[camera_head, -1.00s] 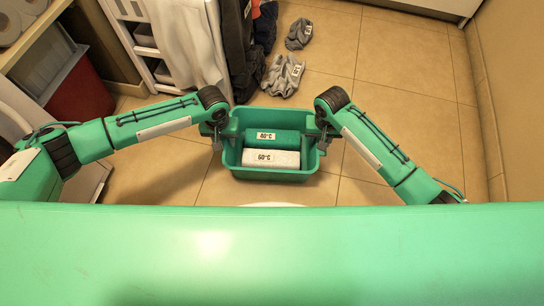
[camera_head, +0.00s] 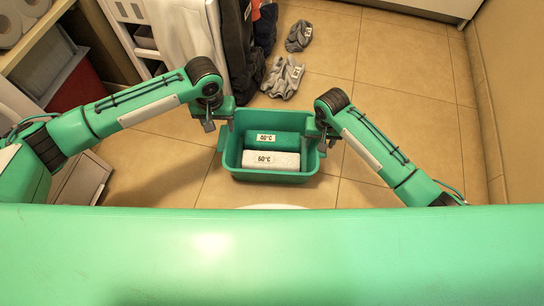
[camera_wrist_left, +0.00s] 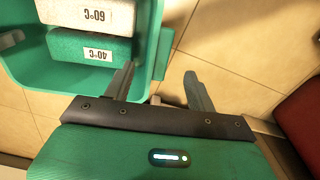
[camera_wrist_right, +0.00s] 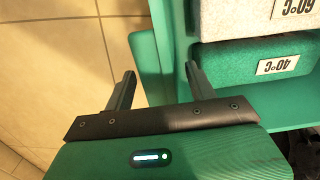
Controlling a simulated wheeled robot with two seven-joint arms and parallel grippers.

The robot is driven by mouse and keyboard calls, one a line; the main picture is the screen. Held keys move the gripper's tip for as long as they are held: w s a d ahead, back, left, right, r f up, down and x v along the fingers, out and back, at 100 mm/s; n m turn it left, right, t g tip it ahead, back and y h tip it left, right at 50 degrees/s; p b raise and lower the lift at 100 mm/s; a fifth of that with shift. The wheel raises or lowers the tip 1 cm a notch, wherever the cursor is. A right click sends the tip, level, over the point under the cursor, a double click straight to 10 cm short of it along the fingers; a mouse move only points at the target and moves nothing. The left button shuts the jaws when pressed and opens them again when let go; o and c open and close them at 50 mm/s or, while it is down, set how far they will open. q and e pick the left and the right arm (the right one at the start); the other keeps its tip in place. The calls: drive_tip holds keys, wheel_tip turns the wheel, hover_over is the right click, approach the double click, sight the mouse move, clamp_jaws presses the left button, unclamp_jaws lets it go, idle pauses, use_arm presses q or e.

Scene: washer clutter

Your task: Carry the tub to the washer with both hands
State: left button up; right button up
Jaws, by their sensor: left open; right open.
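The green tub (camera_head: 229,160) stands on the tiled floor in the head view. It holds a green rolled towel (camera_head: 285,140) labelled 40°C and a white rolled towel (camera_head: 250,160) labelled 60°C. My left gripper (camera_head: 219,124) is open above the tub's left rim. In the left wrist view its open fingers (camera_wrist_left: 160,85) are beside the tub's side handle (camera_wrist_left: 162,55), holding nothing. My right gripper (camera_head: 328,142) is at the tub's right side. In the right wrist view its open fingers (camera_wrist_right: 160,85) are on either side of the tub's edge (camera_wrist_right: 153,60). The washer cannot be made out clearly.
Grey socks (camera_head: 284,76) and another sock (camera_head: 299,35) lie on the floor behind the tub. Dark clothes (camera_head: 240,50) hang on a white rack (camera_head: 130,12) at the back left. A red bin (camera_head: 75,85) stands at the left. Floor right of the tub is clear.

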wheel_tip(320, 180, up, 12)
idle(0.6)
idle(0.5)
